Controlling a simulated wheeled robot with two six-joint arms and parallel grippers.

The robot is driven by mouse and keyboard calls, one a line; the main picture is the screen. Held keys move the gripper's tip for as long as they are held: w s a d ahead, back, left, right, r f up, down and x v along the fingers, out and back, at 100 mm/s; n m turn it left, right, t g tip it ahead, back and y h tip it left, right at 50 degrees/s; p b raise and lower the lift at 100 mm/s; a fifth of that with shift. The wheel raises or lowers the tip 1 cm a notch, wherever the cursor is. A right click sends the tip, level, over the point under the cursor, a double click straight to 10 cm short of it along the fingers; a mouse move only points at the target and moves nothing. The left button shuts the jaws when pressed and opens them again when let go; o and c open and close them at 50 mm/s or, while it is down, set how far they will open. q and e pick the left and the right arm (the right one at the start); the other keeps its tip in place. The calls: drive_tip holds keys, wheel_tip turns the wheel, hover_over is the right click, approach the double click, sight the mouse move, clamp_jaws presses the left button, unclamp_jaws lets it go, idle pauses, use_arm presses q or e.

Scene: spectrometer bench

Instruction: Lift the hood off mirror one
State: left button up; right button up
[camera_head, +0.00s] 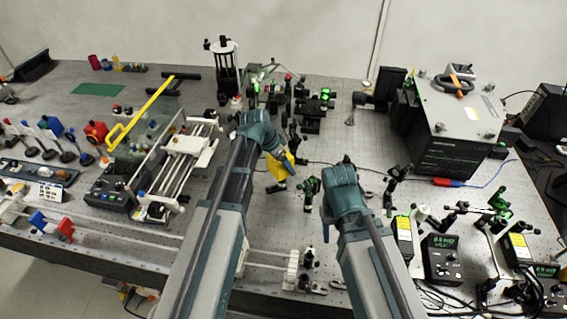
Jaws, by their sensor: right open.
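A yellow piece (280,168), possibly the hood, shows at mid-bench just right of my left gripper (275,147). Its post and the mirror cannot be made out clearly. The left gripper's wrist hides its fingertips, so I cannot tell whether it touches the yellow piece. My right gripper (346,163) is open and appears empty, to the right of the yellow piece and apart from it. A green-lit optic mount (311,187) stands between the two arms. No label marks which mount is mirror one.
Several green-lit mounts (325,97) crowd the bench behind the grippers. A large black box with a grey top (463,108) stands at the right. A rail stage (190,145) and a yellow bar (140,110) lie at left. Meters and cables (440,258) fill the front right.

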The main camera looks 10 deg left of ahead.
use_arm(q)
drive_tip(key=shift+r, duration=0.15)
drive_tip(key=shift+a+r+p, duration=0.1)
drive_tip(key=shift+r+p, duration=1.8)
drive_tip(key=shift+p, duration=0.15)
drive_tip(key=shift+r, duration=0.15)
drive_tip(key=shift+w+r+p, duration=0.1)
drive_tip(key=shift+r+p, duration=1.7)
drive_tip(key=shift+p, duration=0.2)
drive_tip(key=shift+r, duration=0.1)
drive_tip(key=shift+r+p, duration=0.25)
drive_tip(key=shift+p, duration=0.05)
drive_tip(key=shift+a, duration=0.1)
